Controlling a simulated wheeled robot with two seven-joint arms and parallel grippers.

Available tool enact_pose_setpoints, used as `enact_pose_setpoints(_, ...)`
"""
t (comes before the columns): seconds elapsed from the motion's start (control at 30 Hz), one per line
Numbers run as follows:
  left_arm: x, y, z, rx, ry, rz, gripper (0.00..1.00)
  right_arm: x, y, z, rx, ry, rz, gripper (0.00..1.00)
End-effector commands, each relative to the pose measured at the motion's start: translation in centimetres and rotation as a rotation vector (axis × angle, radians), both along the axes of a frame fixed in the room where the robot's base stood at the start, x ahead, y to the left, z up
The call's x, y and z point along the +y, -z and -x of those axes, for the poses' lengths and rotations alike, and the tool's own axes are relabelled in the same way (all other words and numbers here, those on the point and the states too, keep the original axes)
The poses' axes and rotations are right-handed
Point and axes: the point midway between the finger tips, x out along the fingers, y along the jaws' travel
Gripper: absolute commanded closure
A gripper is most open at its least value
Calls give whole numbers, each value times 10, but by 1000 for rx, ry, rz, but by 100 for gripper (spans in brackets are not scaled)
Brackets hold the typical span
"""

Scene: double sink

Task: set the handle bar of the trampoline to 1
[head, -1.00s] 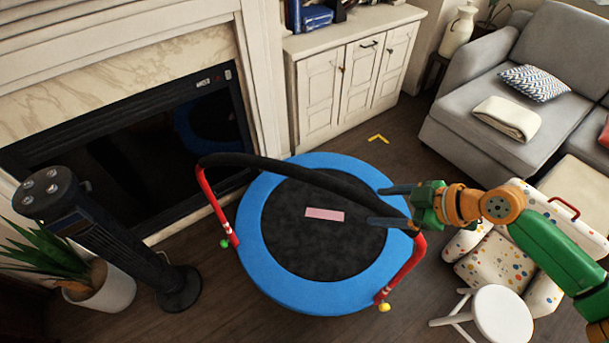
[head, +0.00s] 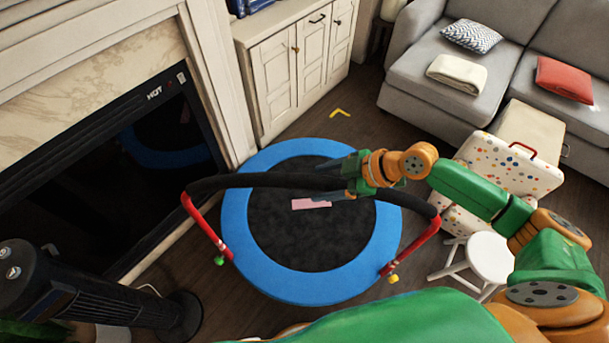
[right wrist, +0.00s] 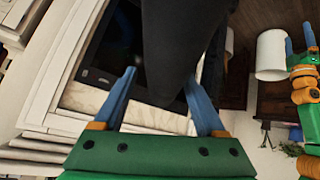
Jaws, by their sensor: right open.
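The trampoline (head: 236,246) stands on the floor, with a blue rim and a black mat. Its handle bar (head: 250,181) has a black padded crosspiece on red posts and spans over the mat from left to right. My right gripper (head: 318,180) is open, its blue fingers on either side of the padded bar near its middle. In the right wrist view the black bar (right wrist: 180,45) lies between the spread fingers, with gaps beside it. My left gripper (right wrist: 299,36) shows at the right edge of that view, fingers apart and empty.
A fireplace (head: 90,190) and a black tower heater (head: 95,300) are at the left. A white cabinet (head: 295,70) stands behind. A white stool (head: 490,257) and spotted suitcase (head: 500,165) are close on the right, with a grey sofa (head: 420,75) beyond.

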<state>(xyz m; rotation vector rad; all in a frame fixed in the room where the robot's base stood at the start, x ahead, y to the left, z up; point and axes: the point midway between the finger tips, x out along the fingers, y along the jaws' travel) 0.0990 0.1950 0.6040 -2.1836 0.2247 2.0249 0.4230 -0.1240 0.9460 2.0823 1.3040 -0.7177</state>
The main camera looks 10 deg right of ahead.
Motion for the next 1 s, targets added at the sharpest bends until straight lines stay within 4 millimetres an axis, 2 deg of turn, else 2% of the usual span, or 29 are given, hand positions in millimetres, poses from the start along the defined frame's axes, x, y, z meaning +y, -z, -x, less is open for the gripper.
enact_pose_setpoints(0.03, -1, -5, 0, 1, 0, 1, 19, 7, 4, -4, 1, 0, -4, 27)
enact_pose_setpoints(0.2, -4, -8, 1, 2, -1, 7, 19, 23, 23, -15, 1, 0, 2, 27)
enact_pose_setpoints(0.47, -5, -8, 2, 4, -1, 8, 19, 34, 31, -26, 10, 1, 15, 27)
enact_pose_setpoints(0.57, -5, -8, 2, 4, -1, 8, 19, 35, 31, -27, 10, 1, 17, 51)
enact_pose_setpoints(0.73, -3, -7, 2, 4, -1, 5, 19, 35, 31, -26, 11, 1, 15, 97)
enact_pose_setpoints(0.77, -3, -7, 2, 4, -1, 5, 19, 35, 31, -26, 10, 0, 14, 100)
enact_pose_setpoints(1.0, -3, -7, 2, 4, -1, 4, 19, 34, 31, -24, 12, -1, 12, 100)
